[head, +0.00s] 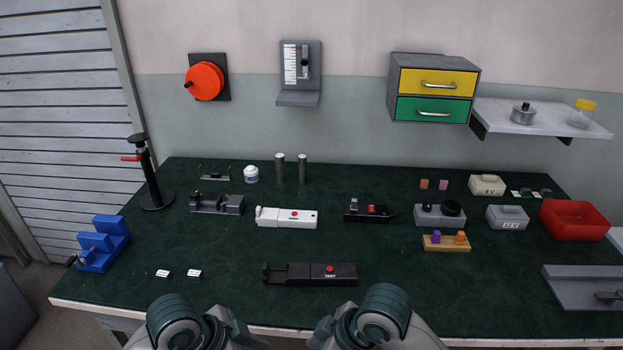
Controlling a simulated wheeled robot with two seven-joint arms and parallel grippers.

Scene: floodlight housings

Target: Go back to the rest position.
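My two arms show at the bottom edge of the head view, just in front of the table (110,290). My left gripper (236,328) is low at the left of centre, mostly cut off or hidden by its own arm. My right gripper (322,330) is low at the right of centre, also partly hidden. The fingers of both are too small and covered to tell open from shut. I see no object held in either. The black test unit (335,272) with a red button lies just beyond them, apart from both.
Two small white-labelled pieces (178,273) lie front left, near a blue stepped holder (103,243). A black stand (150,180), white unit (275,217), red bin (575,220) and grey tray (575,288) stand around. A drawer cabinet (433,88) and shelf (545,117) hang behind.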

